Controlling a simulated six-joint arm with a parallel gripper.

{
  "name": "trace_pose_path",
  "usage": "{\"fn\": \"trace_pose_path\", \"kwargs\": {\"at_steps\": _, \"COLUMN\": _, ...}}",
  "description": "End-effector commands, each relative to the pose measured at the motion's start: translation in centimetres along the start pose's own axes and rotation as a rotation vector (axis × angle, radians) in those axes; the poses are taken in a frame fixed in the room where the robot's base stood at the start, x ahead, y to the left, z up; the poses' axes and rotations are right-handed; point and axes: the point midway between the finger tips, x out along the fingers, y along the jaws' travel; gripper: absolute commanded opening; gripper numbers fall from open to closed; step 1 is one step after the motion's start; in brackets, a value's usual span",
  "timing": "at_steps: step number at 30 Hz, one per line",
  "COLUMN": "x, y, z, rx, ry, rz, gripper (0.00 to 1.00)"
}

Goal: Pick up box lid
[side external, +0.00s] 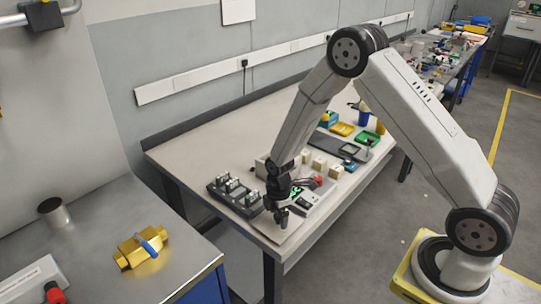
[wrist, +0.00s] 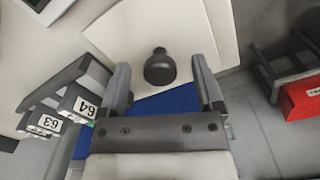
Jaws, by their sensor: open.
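The box lid (wrist: 140,28) is a pale, flat, square plate with a dark round knob (wrist: 160,68), seen in the wrist view. My gripper (wrist: 160,62) is open, with one finger on each side of the knob in the picture. I see gaps between the knob and both fingers; how far they are above the lid, I cannot tell. In the side view my gripper (side external: 281,214) points down over the near end of the workbench. The lid is small there and partly hidden by my gripper.
A dark rack with clips numbered 63 and 64 (wrist: 72,100) stands close to my left finger. In the side view it (side external: 236,194) is left of my gripper. A grey device with a red knob (side external: 318,182) stands to the right. The bench edge is close.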

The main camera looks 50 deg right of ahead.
Motion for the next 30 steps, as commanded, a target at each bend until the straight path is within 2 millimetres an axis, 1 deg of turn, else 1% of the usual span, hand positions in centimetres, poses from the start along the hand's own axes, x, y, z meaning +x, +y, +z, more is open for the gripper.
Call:
{"fn": "trace_pose_path", "kwargs": {"at_steps": 1, "x": 0.40, "y": -0.02, "z": 0.00, "rx": 0.000, "ry": -0.001, "rz": -0.001, "gripper": 0.84}}
{"fn": "trace_pose_path", "kwargs": {"at_steps": 5, "x": 0.79, "y": 0.01, "z": -0.01, "rx": 0.000, "ry": 0.000, "rz": 0.001, "gripper": 0.84}}
{"fn": "trace_pose_path", "kwargs": {"at_steps": 20, "x": 0.80, "y": 0.01, "z": 0.00, "rx": 0.000, "ry": 0.000, "rz": 0.001, "gripper": 0.84}}
{"fn": "trace_pose_path", "kwargs": {"at_steps": 21, "x": 0.80, "y": 0.00, "z": 0.00, "rx": 0.000, "ry": 0.000, "rz": 0.001, "gripper": 0.71}}
{"fn": "trace_pose_path", "kwargs": {"at_steps": 23, "x": 0.80, "y": 0.00, "z": 0.00, "rx": 0.000, "ry": 0.000, "rz": 0.001, "gripper": 0.52}}
{"fn": "trace_pose_path", "kwargs": {"at_steps": 24, "x": 0.80, "y": 0.00, "z": 0.01, "rx": 0.000, "ry": 0.000, "rz": 0.001, "gripper": 0.40}}
{"fn": "trace_pose_path", "kwargs": {"at_steps": 26, "x": 0.80, "y": 0.00, "z": 0.01, "rx": 0.000, "ry": 0.000, "rz": 0.001, "gripper": 0.21}}
{"fn": "trace_pose_path", "kwargs": {"at_steps": 27, "x": 0.80, "y": 0.00, "z": 0.01, "rx": 0.000, "ry": 0.000, "rz": 0.001, "gripper": 0.08}}
{"fn": "trace_pose_path", "kwargs": {"at_steps": 28, "x": 0.80, "y": 0.00, "z": 0.01, "rx": 0.000, "ry": 0.000, "rz": 0.001, "gripper": 0.00}}
{"fn": "trace_pose_path", "kwargs": {"at_steps": 30, "x": 0.79, "y": 0.02, "z": 0.00, "rx": 0.000, "ry": 0.000, "rz": 0.002, "gripper": 0.00}}
